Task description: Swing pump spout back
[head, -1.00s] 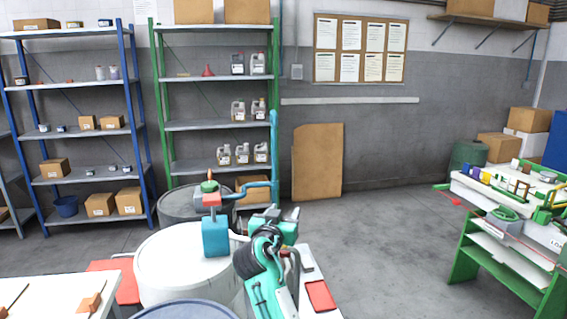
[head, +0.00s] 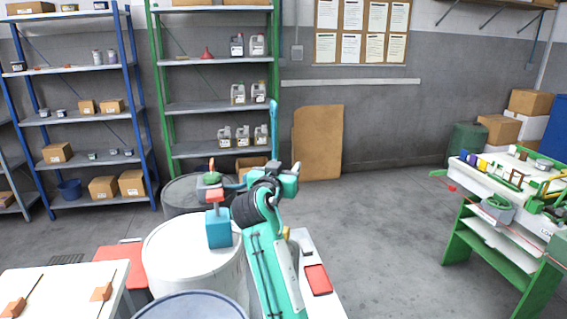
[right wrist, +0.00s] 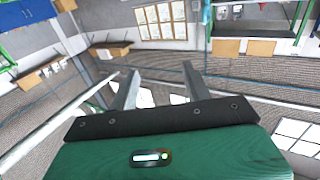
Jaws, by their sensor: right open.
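A pump with a green and orange top (head: 210,178) stands over the drums left of centre in the head view. A blue pipe runs right from it and rises as an upright end (head: 273,130). My right arm hides part of the pipe. A blue block with a red top (head: 218,228) sits at the white drum's right side, beside my arm. My right gripper (head: 290,178) is near the pipe's bend; contact cannot be told. In the right wrist view it (right wrist: 158,84) is open, with nothing between the fingers. My left gripper is out of view.
A white drum (head: 170,255), a dark drum (head: 182,197) and a blue-rimmed drum (head: 190,306) stand close together. A white table (head: 50,285) is at lower left. A green workbench (head: 490,235) stands right. The floor between is clear.

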